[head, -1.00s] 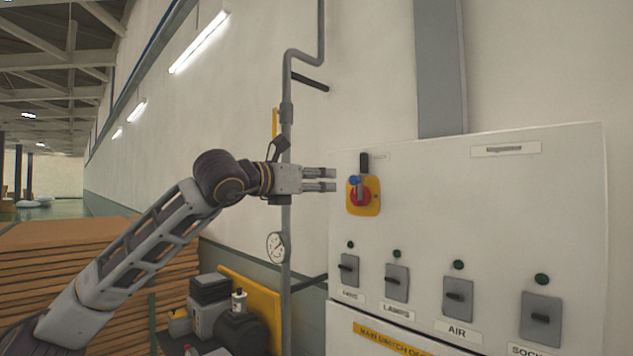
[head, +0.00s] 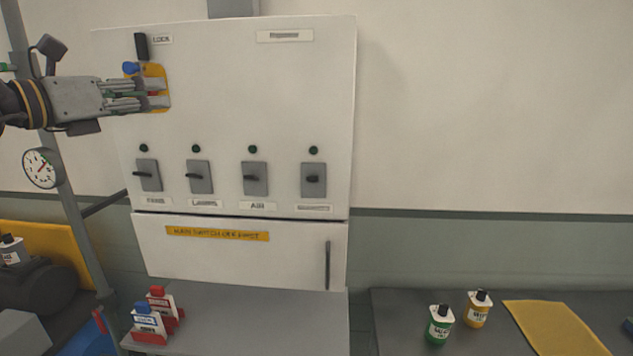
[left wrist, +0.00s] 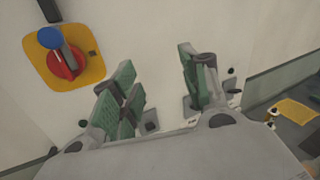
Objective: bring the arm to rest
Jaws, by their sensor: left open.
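My left gripper (head: 150,94) comes in from the left in the head view, in front of the upper left of a white switch cabinet (head: 240,120). Its fingers are apart and nothing shows between them. It partly covers a red rotary switch on a yellow plate (head: 156,73), with a blue piece (head: 130,68) on it. In the left wrist view the red switch (left wrist: 64,64) stands at the upper left, outside the open fingers (left wrist: 160,88), and looks clear of them. My right gripper is not in view.
Several grey switches (head: 200,177) with dark lamps line the cabinet. A pipe with a gauge (head: 43,168) runs at left. Red and blue tagged items (head: 150,322) stand on a grey shelf (head: 260,310). A green bottle (head: 439,325) and a yellow bottle (head: 477,308) stand on the right table.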

